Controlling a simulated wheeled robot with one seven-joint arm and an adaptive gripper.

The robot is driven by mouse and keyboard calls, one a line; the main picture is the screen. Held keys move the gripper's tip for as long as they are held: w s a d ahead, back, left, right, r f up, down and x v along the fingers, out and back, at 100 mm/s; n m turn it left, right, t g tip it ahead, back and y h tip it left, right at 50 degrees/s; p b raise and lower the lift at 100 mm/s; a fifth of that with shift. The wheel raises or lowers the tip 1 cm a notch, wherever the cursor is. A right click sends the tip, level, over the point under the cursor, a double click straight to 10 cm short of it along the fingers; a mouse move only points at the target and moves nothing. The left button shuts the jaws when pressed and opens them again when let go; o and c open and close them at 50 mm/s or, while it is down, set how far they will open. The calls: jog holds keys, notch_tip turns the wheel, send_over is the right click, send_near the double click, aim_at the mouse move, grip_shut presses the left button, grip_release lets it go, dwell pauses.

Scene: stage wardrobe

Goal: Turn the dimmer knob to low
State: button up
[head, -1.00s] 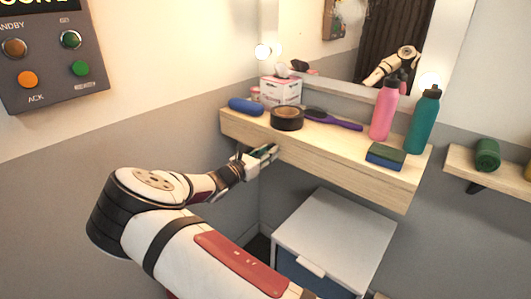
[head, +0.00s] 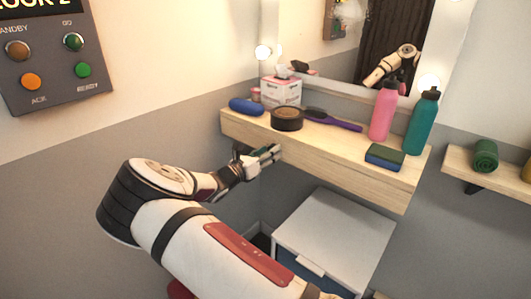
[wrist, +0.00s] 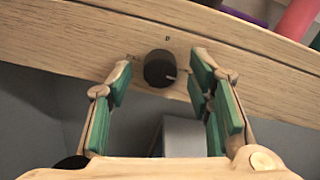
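The dimmer knob (wrist: 160,69) is a round black knob on the front face of the wooden shelf (head: 330,160). A small light pointer mark shows at its right side in the wrist view, and a small dark mark sits on the wood above it. My gripper (wrist: 157,75) is open, its green-padded fingers on either side of the knob with gaps between. I cannot tell how close the fingertips are in depth. In the head view my gripper (head: 268,156) is at the shelf's front face and the knob is hidden there.
On the shelf stand a black round tin (head: 287,119), a purple brush (head: 335,121), a pink bottle (head: 383,112), a teal bottle (head: 423,120) and a sponge (head: 385,157). A white-topped cabinet (head: 335,235) stands below. A button panel (head: 55,60) hangs on the left wall.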

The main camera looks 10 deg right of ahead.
jog(key=v, duration=1.2)
